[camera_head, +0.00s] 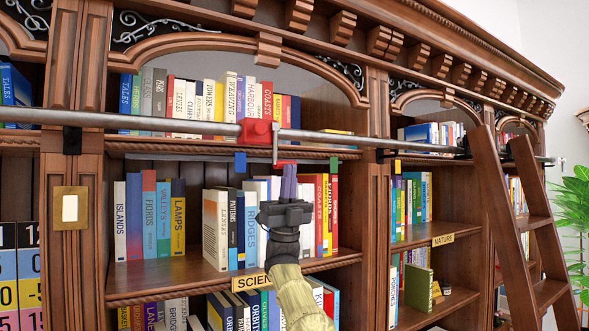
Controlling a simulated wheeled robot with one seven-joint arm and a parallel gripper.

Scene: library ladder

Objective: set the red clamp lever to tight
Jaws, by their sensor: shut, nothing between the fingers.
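The red clamp (256,132) sits around the grey horizontal rail in front of the upper shelf. A thin grey upright piece (275,146) stands at its right side and reaches down below the rail. A small red piece (285,163) shows just above my fingertips; I cannot tell whether it is the lever's end or a mark on the shelf edge. My gripper (288,170) points up below the rail, right of the clamp, with its fingers shut and empty. I cannot tell whether the fingertips touch the red piece.
The rail (345,138) runs along the bookcase. Books (320,215) stand close behind my gripper. A wooden ladder (505,215) leans at the right. A brass switch plate (70,208) is at the left.

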